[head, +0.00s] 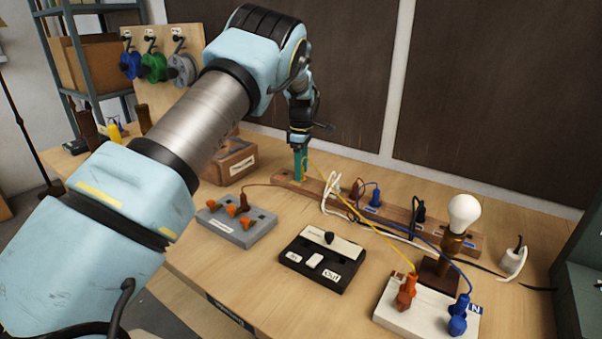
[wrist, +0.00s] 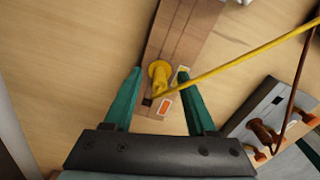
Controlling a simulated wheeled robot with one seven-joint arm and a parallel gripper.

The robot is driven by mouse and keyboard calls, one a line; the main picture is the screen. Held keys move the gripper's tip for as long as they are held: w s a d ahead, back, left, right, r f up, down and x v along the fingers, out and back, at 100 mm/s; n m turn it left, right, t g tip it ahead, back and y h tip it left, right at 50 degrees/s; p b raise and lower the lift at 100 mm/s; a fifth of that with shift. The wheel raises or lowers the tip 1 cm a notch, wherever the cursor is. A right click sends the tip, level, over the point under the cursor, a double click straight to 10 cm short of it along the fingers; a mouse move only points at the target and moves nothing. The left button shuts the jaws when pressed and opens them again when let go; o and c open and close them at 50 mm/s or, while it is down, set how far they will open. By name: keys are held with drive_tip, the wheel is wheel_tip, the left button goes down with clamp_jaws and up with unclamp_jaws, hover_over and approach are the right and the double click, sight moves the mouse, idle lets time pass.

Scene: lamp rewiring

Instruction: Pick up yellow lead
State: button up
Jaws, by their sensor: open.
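The yellow lead's plug (wrist: 158,74) stands on a wooden strip (wrist: 186,32) in the wrist view, with its yellow cable (wrist: 245,67) running off to the upper right. My gripper (wrist: 160,78) is open, with one green finger on each side of the plug and a gap visible on both sides. In the head view my gripper (head: 300,165) points down over the left end of the wooden strip (head: 290,185), and its fingers mostly hide the plug. The yellow cable (head: 372,228) runs right and forward to the white block (head: 390,309) at the front right.
A grey block (head: 225,231) with orange clips and a brown lead lies in front of the strip. White and blue cables cross the strip to the right.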

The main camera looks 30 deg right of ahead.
clamp_jaws()
idle(0.3)
idle(0.4)
